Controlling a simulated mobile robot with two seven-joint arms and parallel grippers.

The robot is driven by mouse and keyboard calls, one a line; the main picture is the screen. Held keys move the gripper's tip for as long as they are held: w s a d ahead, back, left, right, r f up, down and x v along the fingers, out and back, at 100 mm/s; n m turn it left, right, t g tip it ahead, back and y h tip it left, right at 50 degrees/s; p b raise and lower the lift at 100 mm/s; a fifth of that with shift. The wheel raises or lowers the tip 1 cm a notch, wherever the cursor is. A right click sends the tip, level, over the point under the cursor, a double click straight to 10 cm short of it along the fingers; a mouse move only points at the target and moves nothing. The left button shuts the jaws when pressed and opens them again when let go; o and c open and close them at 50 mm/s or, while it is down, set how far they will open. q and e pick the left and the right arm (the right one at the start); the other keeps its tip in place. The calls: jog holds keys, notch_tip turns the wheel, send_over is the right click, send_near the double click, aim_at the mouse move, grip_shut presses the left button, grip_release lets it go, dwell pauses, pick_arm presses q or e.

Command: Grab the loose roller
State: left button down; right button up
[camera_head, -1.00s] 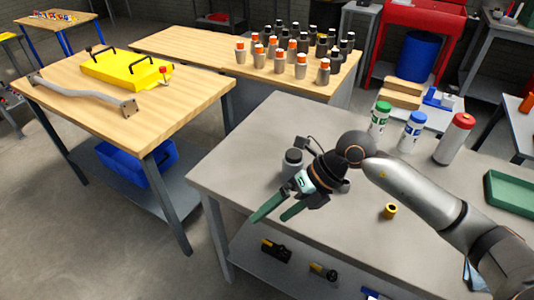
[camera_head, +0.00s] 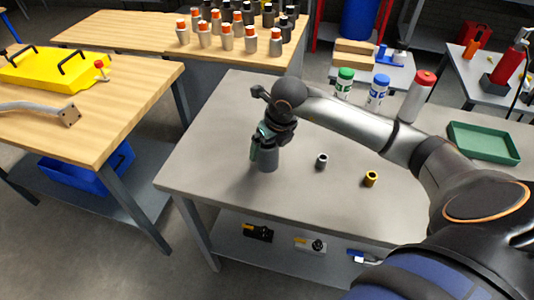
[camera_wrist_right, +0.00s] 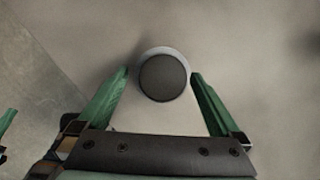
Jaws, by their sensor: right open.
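A grey upright cylinder, which I take for the loose roller (camera_head: 268,161), stands on the grey table near its left edge. Its upper part is hidden by my right gripper (camera_head: 258,150) in the head view. That gripper points down over it, with green fingers. In the right wrist view the cylinder's round dark top (camera_wrist_right: 164,78) with a pale rim lies between the open fingers (camera_wrist_right: 163,82), with a gap on each side. I cannot tell how far down the fingers reach. My left gripper is not in view.
A small grey cylinder (camera_head: 321,160) and a yellow ring-like part (camera_head: 371,178) stand right of the gripper. Green-capped (camera_head: 344,83), blue-capped (camera_head: 378,92) and red-capped (camera_head: 417,96) containers stand behind my right arm. A green tray (camera_head: 484,143) lies at the right. The table's front is clear.

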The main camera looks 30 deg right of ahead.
jog(key=shift+w+p+x, duration=0.1)
jog(key=shift+p+x, duration=0.1)
jog(key=shift+x, duration=1.1)
jog(key=shift+w+p+x, duration=0.15)
jog(key=shift+p+x, duration=0.05)
jog(key=shift+x, duration=1.15)
jog(key=shift+d+r, duration=0.1)
jog(key=shift+r, duration=0.05)
grip_shut()
